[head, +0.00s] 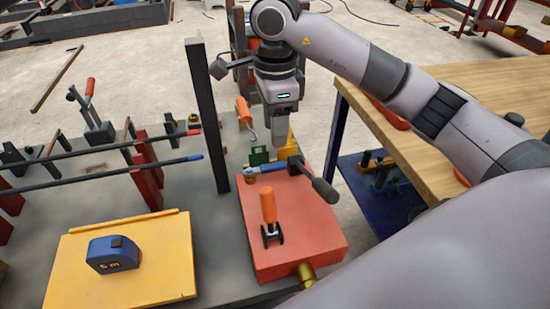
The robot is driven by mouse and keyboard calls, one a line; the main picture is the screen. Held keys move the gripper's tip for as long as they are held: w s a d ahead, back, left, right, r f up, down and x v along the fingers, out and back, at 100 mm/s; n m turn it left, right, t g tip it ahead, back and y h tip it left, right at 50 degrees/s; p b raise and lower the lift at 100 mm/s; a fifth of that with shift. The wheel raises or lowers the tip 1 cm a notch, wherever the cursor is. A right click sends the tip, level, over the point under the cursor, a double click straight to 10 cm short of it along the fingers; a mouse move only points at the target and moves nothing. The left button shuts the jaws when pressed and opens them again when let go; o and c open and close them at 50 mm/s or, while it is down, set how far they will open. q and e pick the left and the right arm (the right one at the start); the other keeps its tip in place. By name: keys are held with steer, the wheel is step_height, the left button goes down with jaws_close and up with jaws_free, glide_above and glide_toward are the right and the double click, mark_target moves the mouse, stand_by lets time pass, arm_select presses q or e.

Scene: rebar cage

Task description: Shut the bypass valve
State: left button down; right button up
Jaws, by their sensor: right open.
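A red block (309,238) stands on the grey bench, with a brass fitting (307,274) at its front. An upright orange-handled lever (268,206) with a black forked foot is on its top. Behind that lie a blue bar (270,168) and a dark-gripped lever (318,184) slanting down to the right. I cannot tell which of these is the bypass valve. My right gripper (280,139) points down above the back of the block, near the blue bar; it is open, with nothing visible in it. My left gripper is out of view.
A dark upright post (207,120) stands just left of the red block. A blue tape measure (113,254) rests on a yellow board (172,262). Rods on red supports lie at the left. A wooden table (397,135) is at the right.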

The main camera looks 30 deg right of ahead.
mark_target(275, 166)
step_height(275, 166, down, 9)
steer(key=shift+r+p, duration=0.1)
steer(key=shift+p, duration=0.25)
jaws_close()
